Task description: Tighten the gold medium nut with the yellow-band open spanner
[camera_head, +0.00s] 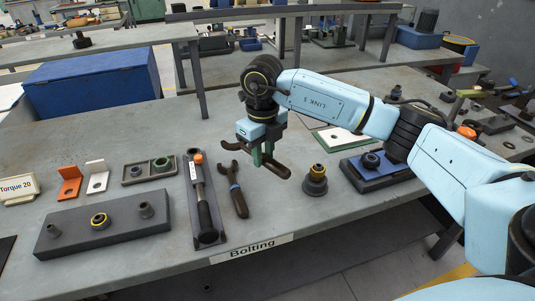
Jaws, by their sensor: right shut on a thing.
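My right gripper (258,151) is shut on a dark brown open spanner (277,167), held above the bench, one jaw end pointing left. The fingers cover its middle, and I cannot make out a yellow band. A dark block (75,243) at the front left bears three upright parts. The middle one carries a gold nut (100,221), well to the left of the gripper. A second brown spanner (240,203) with a blue band lies on the bench below the gripper. My left gripper is not in view.
A torque wrench (204,193) lies in a long tray. Orange (69,184) and white (97,177) brackets and a small tray (132,178) stand behind the block. A gold-topped stepped part (315,181) and a blue-based fixture (368,179) stand to the right.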

